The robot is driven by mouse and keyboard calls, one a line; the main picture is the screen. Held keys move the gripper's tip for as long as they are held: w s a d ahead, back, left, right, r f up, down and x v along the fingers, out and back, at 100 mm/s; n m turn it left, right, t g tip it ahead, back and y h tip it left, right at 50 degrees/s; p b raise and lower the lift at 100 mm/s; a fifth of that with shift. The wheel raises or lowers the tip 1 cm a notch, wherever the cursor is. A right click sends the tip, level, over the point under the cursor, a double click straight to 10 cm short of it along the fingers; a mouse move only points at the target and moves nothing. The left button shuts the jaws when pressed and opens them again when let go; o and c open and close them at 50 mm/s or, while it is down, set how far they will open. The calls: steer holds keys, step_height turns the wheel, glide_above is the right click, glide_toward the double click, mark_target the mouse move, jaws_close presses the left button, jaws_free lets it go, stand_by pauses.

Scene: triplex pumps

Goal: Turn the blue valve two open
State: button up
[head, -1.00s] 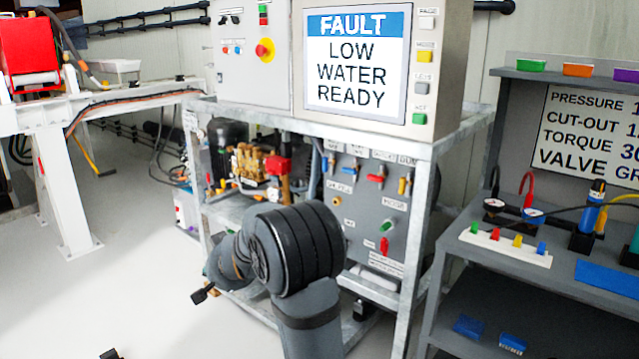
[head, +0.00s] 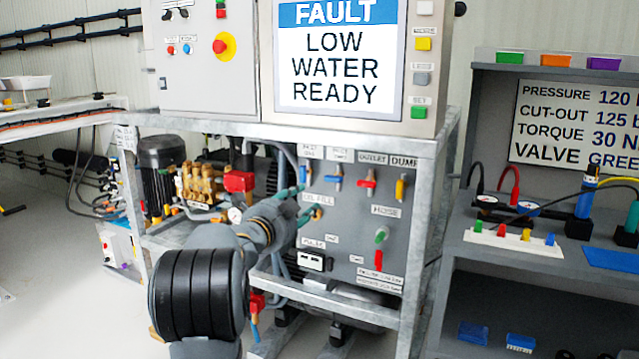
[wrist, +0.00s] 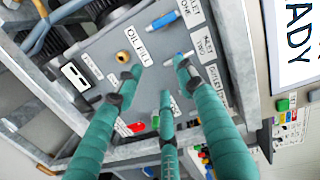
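Blue valve two (head: 334,182) is a small blue handle on the grey pump panel (head: 350,255), under the second inlet label. In the wrist view valve two (wrist: 178,56) shows just past the tip of the right finger; I cannot tell whether they touch. Another blue valve handle (wrist: 164,20) is under the first inlet label; in the head view it is partly behind my fingers. My gripper (wrist: 162,78) has teal fingers spread apart with nothing between them, close in front of the panel. In the head view my gripper (head: 308,200) is left of valve two.
A red outlet valve (head: 368,184) and a yellow dump valve (head: 400,188) are right of valve two. A brass oil fill fitting (wrist: 124,57) is near the left finger. Metal frame posts (head: 425,230) flank the panel. The screen (head: 340,55) above reads low water.

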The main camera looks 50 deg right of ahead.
mark_target(333, 179)
steer(key=d+m, duration=0.1)
steer(key=d, duration=0.2)
steer(key=d+r+m, duration=0.1)
steer(key=d, duration=0.3)
steer(key=d+r+m+g+h+p, duration=0.1)
steer(key=d, duration=0.2)
steer(key=shift+s+d, duration=0.15)
steer(key=shift+d, duration=0.25)
steer(key=shift+c, duration=0.9)
steer(key=c, duration=0.8)
jaws_close()
